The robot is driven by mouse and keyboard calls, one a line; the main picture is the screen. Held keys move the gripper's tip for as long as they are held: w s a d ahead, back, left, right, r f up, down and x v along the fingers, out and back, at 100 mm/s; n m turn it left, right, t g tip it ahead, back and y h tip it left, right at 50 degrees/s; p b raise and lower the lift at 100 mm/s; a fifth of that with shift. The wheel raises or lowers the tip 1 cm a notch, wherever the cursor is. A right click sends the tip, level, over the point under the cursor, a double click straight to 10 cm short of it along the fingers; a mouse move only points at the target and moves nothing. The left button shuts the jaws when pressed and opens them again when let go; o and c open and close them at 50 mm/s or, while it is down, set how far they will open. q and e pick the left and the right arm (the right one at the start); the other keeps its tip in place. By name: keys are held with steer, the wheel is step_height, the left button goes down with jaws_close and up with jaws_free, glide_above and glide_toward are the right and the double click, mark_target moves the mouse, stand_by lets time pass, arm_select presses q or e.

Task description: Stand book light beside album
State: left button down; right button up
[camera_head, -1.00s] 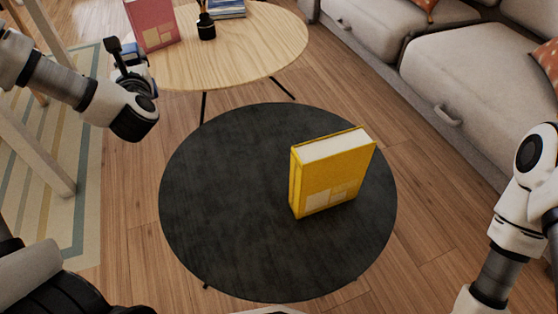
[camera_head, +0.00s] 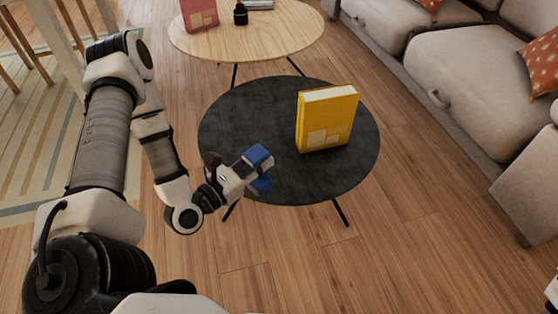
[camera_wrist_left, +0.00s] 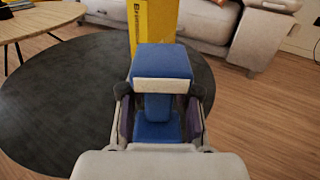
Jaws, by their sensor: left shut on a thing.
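The yellow album (camera_head: 325,120) stands upright on the round black table (camera_head: 235,125), right of its middle. It also shows behind the light in the left wrist view (camera_wrist_left: 152,20). My left gripper (camera_head: 240,178) is shut on the blue book light (camera_head: 259,158) at the table's front left edge. In the left wrist view the light (camera_wrist_left: 162,62) shows a blue head with a pale front band above a blue lower part, between the fingers (camera_wrist_left: 160,118). The light is apart from the album, in front and left of it; its height over the table is unclear.
A round wooden table (camera_head: 265,42) behind holds a red book (camera_head: 200,15), a small black pot (camera_head: 240,14) and books. A grey sofa (camera_head: 455,85) stands at the right. The black table's left part is bare.

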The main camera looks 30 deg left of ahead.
arm_select(q)
steer(key=s+d+m+h, duration=0.1)
steer(key=s+d+h, duration=0.1)
steer(key=s+d, duration=0.15)
steer(key=shift+m, duration=0.3)
steer(key=w+a+b, duration=0.1)
steer(key=w+b, duration=0.1)
steer(key=b, duration=0.1)
steer(key=w+a+f+b, duration=0.1)
steer(key=w+b, duration=0.1)
steer(key=b, duration=0.1)
steer(key=w+b, duration=0.2)
steer(key=b, duration=0.1)
steer(key=shift+w+a+f, duration=0.2)
steer(key=shift+w+a, duration=0.2)
steer(key=w+f+b, duration=0.1)
steer(key=w, duration=0.1)
steer(key=w+a+f+b, duration=0.1)
steer(key=w+b, duration=0.1)
steer(key=w, duration=0.1)
steer(key=w+a+f+b, duration=0.1)
steer(key=w+b, duration=0.1)
steer(key=shift+w+a+f, duration=0.15)
steer(key=shift+w+f, duration=0.2)
steer(key=shift+f, duration=0.05)
steer(key=c, duration=0.8)
jaws_free()
steer(key=shift+r, duration=0.1)
arm_select(e)
step_height(320, 180, down, 13)
